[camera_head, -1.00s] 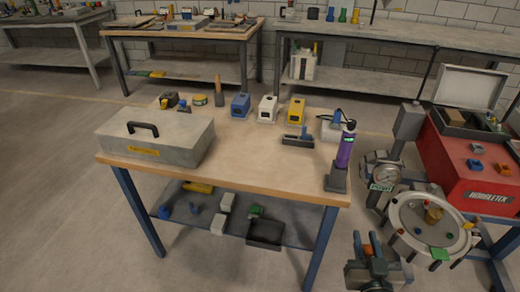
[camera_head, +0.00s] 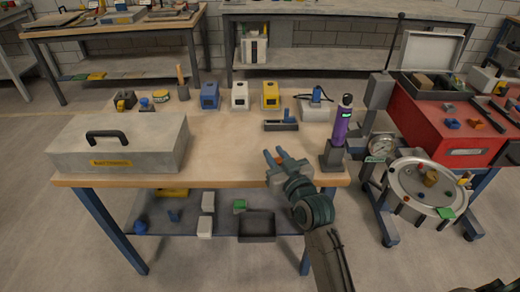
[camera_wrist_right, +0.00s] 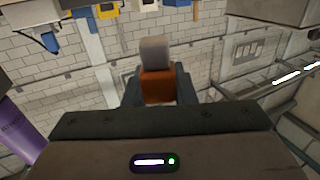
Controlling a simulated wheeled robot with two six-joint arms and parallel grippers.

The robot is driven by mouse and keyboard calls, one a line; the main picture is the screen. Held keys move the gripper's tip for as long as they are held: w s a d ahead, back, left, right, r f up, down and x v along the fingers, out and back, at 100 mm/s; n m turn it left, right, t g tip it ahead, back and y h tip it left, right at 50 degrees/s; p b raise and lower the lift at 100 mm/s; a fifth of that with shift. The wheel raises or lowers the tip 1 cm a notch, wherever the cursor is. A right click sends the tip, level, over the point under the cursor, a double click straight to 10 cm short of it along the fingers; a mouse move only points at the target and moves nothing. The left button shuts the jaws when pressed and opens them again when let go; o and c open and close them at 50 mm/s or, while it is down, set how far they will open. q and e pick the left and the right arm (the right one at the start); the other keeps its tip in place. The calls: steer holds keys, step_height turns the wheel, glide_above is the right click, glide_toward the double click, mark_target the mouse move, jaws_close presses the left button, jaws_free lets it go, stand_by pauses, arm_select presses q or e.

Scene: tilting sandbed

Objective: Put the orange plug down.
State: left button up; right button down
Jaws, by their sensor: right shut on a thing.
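My right gripper (camera_head: 273,157) reaches over the front edge of the wooden table (camera_head: 225,155). In the right wrist view, its fingers are shut on the orange plug (camera_wrist_right: 158,86), an orange block with a grey end. In the head view the plug is too small to make out clearly between the fingertips. I cannot tell whether it touches the tabletop. My left gripper is not in view.
A grey case (camera_head: 120,145) covers the table's left. Blue (camera_head: 210,97), white (camera_head: 240,97) and yellow (camera_head: 270,96) boxes stand at the back. A purple device (camera_head: 342,122) stands right of my gripper. Clear tabletop lies left of it. A round sandbed (camera_head: 408,185) stands at right.

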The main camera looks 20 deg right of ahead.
steer(key=w, duration=0.2)
steer(key=w+a, duration=0.1)
steer(key=w, duration=0.5)
steer(key=shift+a+f+p, duration=0.3)
steer(key=shift+a+f, duration=0.05)
steer(key=shift+f, duration=0.05)
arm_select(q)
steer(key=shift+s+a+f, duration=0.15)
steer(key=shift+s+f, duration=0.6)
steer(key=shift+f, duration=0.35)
arm_select(e)
steer(key=shift+f, duration=1.75)
steer(key=shift+f, duration=0.15)
steer(key=c, duration=1.2)
jaws_free()
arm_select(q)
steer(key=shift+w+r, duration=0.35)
